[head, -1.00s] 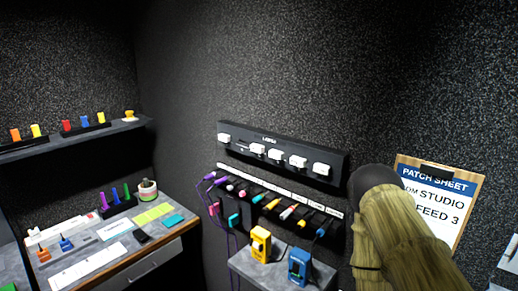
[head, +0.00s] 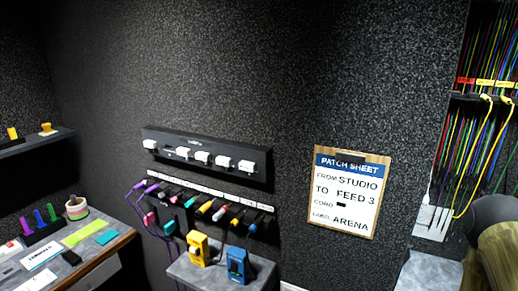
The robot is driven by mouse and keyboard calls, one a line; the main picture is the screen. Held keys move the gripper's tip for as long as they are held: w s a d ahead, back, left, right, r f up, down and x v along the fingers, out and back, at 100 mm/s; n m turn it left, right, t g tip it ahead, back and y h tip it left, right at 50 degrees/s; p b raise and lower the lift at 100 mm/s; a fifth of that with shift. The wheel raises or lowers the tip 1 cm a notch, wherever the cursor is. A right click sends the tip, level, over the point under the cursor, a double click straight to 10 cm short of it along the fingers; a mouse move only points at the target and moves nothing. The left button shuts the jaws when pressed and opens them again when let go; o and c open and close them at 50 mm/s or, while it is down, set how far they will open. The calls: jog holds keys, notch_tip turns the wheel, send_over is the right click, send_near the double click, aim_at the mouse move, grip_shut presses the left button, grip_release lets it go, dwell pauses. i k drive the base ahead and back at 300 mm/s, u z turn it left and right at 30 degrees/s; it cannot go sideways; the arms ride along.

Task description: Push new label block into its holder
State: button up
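A black wall panel (head: 235,150) in the middle of the head view carries a row of several white blocks, with a wider space between the leftmost block (head: 150,144) and the second block (head: 183,153). I cannot tell from here which block is the new label block or whether one stands proud of its holder. The patch sheet (head: 346,196) on the wall reads from STUDIO, to FEED 3, label ARENA. Part of my arm shows at the lower right edge, well right of the panel. My gripper is out of view.
Below the panel hang several coloured plugs under a white label strip (head: 205,189). A yellow box (head: 198,248) and a blue box (head: 237,264) stand on a grey ledge. A desk (head: 125,238) is at lower left; a cable rack (head: 480,97) is at right.

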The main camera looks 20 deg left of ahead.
aim_at(180, 151)
jog(key=z, duration=1.8)
jog(key=k, duration=2.5)
jog(key=u, duration=1.65)
jog(key=i, duration=1)
